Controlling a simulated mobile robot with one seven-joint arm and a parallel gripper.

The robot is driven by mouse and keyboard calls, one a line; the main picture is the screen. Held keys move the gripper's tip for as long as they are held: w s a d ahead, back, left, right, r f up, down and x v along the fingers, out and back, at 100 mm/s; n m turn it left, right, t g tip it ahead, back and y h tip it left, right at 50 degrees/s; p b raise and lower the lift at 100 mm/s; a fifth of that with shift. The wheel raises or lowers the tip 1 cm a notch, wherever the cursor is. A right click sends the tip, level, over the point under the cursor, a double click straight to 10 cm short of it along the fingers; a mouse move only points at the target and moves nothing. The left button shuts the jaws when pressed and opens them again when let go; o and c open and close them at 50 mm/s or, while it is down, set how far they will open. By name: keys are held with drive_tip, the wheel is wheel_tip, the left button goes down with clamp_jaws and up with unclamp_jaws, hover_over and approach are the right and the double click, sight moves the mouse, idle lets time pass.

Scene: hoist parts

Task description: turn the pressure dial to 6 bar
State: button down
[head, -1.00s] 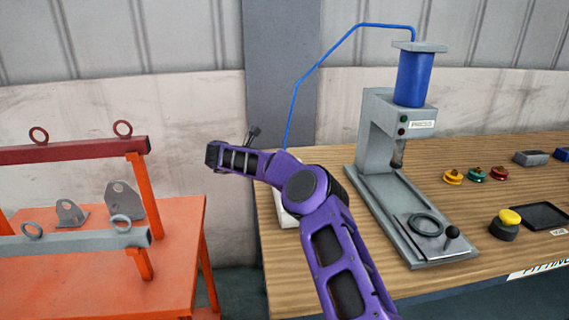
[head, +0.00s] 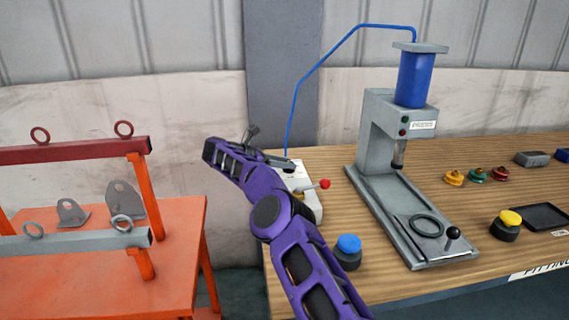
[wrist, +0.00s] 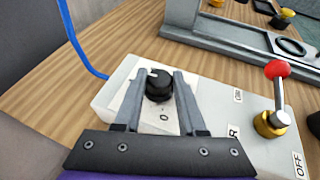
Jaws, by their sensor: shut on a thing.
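The pressure dial is a black knob (wrist: 159,88) on a pale plate on top of a white box (wrist: 118,84) in the wrist view. My gripper (wrist: 158,84) is shut on the dial, one finger at each side. A small white mark shows at the knob's upper left. A "0" is printed on the plate on the near side; the other scale marks are hidden or too small to read. In the head view the white box (head: 311,203) stands at the bench's left end, partly behind my arm.
A red-knobbed lever (wrist: 275,85) with a brass base rises on the box, beside ON and OFF labels. A blue hose (wrist: 70,35) runs behind. A blue button (head: 348,246) and the grey press (head: 375,155) stand on the wooden bench. An orange table (head: 130,280) is at left.

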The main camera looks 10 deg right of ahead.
drive_tip(key=shift+f, duration=0.2)
drive_tip(key=shift+c, duration=2.4)
unclamp_jaws()
drive_tip(key=shift+d, duration=0.1)
drive_tip(key=shift+r, duration=0.1)
drive_tip(key=p+v, duration=0.7)
drive_tip(key=v, duration=0.5)
